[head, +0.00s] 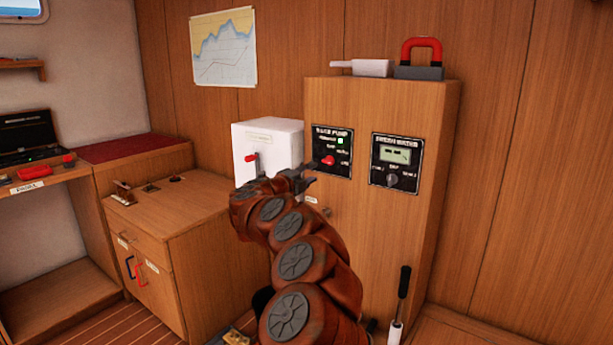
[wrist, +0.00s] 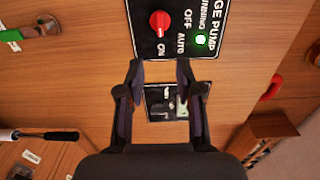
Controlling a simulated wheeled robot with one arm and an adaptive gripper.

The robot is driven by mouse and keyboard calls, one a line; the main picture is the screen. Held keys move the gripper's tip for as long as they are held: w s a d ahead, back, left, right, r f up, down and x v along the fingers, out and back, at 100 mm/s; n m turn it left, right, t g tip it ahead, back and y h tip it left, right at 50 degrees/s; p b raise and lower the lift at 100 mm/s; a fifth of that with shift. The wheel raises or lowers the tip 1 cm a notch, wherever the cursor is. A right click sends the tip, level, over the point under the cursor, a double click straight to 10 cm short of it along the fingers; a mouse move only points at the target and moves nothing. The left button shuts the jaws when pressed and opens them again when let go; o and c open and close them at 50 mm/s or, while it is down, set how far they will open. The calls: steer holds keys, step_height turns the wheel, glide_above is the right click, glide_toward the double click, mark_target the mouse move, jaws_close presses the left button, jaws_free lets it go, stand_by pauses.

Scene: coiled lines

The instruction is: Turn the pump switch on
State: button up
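The pump switch is a red knob (head: 328,161) on the black bilge pump panel (head: 318,143). The panel carries OFF, AUTO and ON labels and a lit green running lamp (head: 340,141). In the wrist view the panel (wrist: 208,42) is turned sideways at the top, with the red knob (wrist: 159,22) and green lamp (wrist: 201,40) clear. In the head view my gripper (head: 302,178) is close to the panel, apart from the knob.
A second black panel (head: 396,163) with a display and grey knob is to the right. A white box (head: 268,143) with a red lever is on the left. A red-handled object (head: 421,72) stands on the cabinet top. A black-handled lever (head: 400,305) rises at lower right.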

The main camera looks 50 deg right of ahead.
steer(key=shift+a, duration=0.6)
